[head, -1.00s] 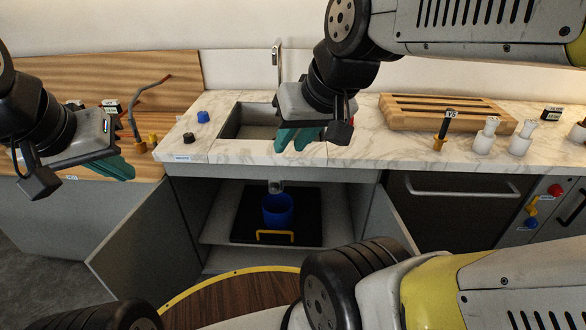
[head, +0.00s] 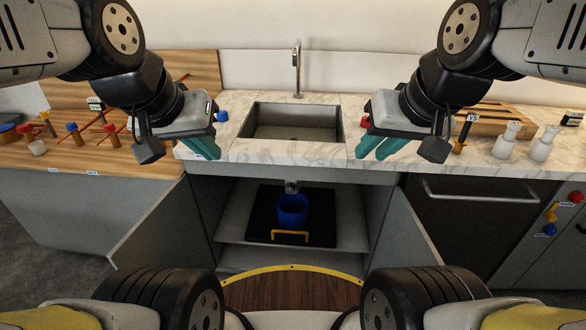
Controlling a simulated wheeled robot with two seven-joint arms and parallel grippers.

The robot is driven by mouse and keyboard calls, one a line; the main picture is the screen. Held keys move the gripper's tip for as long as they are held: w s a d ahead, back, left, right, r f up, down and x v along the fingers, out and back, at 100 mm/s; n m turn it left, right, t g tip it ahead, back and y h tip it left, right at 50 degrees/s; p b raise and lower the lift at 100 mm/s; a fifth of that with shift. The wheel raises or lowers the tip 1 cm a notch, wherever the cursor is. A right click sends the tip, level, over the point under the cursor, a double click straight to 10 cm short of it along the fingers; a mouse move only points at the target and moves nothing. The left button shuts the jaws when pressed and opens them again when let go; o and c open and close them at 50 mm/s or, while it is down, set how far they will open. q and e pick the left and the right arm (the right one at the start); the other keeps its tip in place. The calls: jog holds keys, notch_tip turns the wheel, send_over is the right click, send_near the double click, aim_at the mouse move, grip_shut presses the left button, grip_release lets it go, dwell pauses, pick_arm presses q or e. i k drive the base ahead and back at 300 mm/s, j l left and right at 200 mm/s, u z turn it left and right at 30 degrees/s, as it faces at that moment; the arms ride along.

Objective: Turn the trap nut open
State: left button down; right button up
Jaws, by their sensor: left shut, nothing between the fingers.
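The trap fitting, a small grey piece (head: 291,186), hangs under the sink in the open cabinet; its nut is too small to make out separately. A blue bucket (head: 292,212) stands below it on a black tray (head: 326,228) with a yellow handle (head: 290,236). My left gripper (head: 207,149) has teal fingers shut with nothing between them, in front of the counter left of the sink. My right gripper (head: 378,148) is in front of the counter right of the sink. Its teal fingers look apart and empty. Neither gripper touches the trap.
The sink basin (head: 290,122) and tap (head: 297,70) are above the cabinet. The left cabinet door (head: 150,225) stands open. Knobbed items lie on the wooden counter (head: 50,155) at left. White bottles (head: 507,141) stand at right. The space before the cabinet opening is clear.

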aim_at(291, 188)
jog(key=k+u, duration=0.15)
jog(key=k, duration=0.3)
jog(key=k+j+u, duration=0.2)
jog(key=k, duration=0.25)
